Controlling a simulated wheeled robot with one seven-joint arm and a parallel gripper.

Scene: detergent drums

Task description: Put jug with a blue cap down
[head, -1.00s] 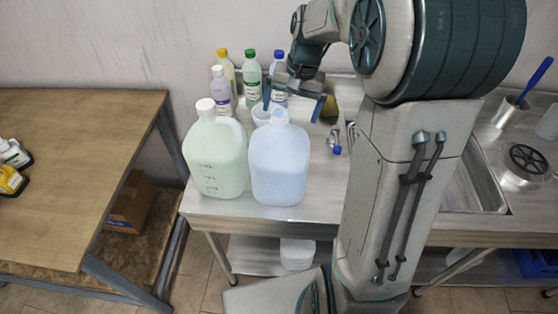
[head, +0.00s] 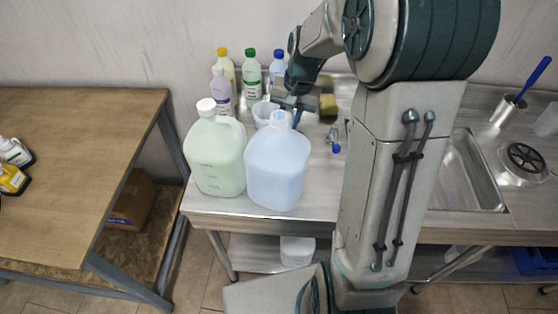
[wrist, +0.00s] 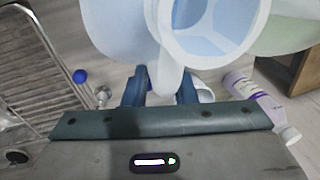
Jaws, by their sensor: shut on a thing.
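The light blue jug (head: 277,170) is at the front of the steel counter, leaning slightly. Its mouth looks open in the wrist view, with a pale ring around it; no blue cap is on it. My gripper (head: 296,108) is behind the jug's neck. In the wrist view my gripper (wrist: 161,90) has its two dark fingers shut on the handle of the jug (wrist: 120,25). A loose blue cap (head: 336,149) lies on the counter to the right; the wrist view also shows a blue cap (wrist: 80,76). I cannot tell whether the jug's base touches the counter.
A pale green jug with a white cap (head: 217,158) stands close at left. Several bottles, including a blue-capped one (head: 278,67), and a white cup (head: 263,114) stand behind. A sink (head: 468,175) lies farther right.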

